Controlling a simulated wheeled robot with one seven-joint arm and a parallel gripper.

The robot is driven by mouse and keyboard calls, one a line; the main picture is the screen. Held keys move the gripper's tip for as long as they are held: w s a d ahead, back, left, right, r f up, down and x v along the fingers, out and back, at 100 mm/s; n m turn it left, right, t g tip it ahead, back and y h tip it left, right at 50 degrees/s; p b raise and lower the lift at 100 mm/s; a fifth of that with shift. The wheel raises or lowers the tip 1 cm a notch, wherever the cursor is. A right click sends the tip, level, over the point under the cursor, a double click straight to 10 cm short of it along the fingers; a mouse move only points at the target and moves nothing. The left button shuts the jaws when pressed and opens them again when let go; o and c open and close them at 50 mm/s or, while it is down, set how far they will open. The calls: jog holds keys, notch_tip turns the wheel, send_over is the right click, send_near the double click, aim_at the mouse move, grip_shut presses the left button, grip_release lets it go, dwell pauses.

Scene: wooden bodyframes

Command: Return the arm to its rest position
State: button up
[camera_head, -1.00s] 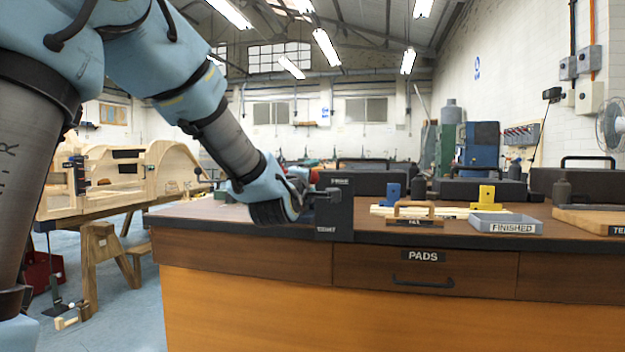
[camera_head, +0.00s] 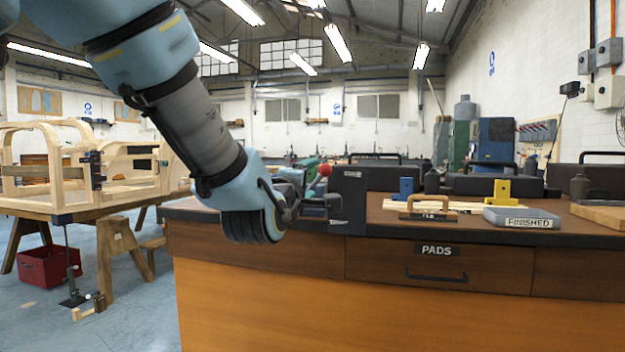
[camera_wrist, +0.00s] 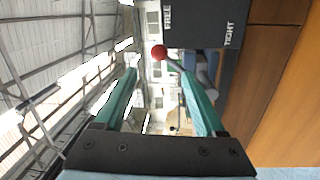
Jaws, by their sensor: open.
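A lever with a red ball knob (camera_wrist: 159,52) stands beyond the fingers, close to the right one. The ball knob (camera_head: 325,170) also shows in the head view by the fingertips. The block (camera_wrist: 205,40) bears the words FREE and TIGHT in the wrist view.
The workbench (camera_head: 270,290) has a PADS drawer (camera_head: 437,265). On it are a grey FINISHED tray (camera_head: 522,218), a wooden-handled block (camera_head: 430,208) and a yellow bracket (camera_head: 501,191). A wooden bodyframe (camera_head: 90,165) stands on trestles at left.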

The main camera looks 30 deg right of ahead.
dwell(0.4)
jog(key=w+a+f+m+g+y, duration=0.25)
jog(key=a+f+y, duration=0.25)
jog(key=a+f, duration=0.4)
jog(key=w+a+f+m+g+y, duration=0.2)
jog(key=w+a+f+y, duration=0.15)
jog(key=a+f, duration=0.65)
jog(key=s+a+f+m+g+y, duration=0.2)
jog(key=s+a+f+g, duration=0.3)
jog(key=a, duration=0.4)
jog(key=s+a+f+m+g+y, duration=0.2)
jog(key=s+a+f+g+y, duration=0.15)
jog(key=s+a, duration=0.45)
notch_tip(320, 180, up, 19)
jog(key=w+t+p, duration=0.1)
jog(key=p, duration=1.9)
jog(key=shift+w+a+h, duration=0.2)
jog(key=shift+w+h, duration=0.05)
jog(key=shift+h, duration=0.05)
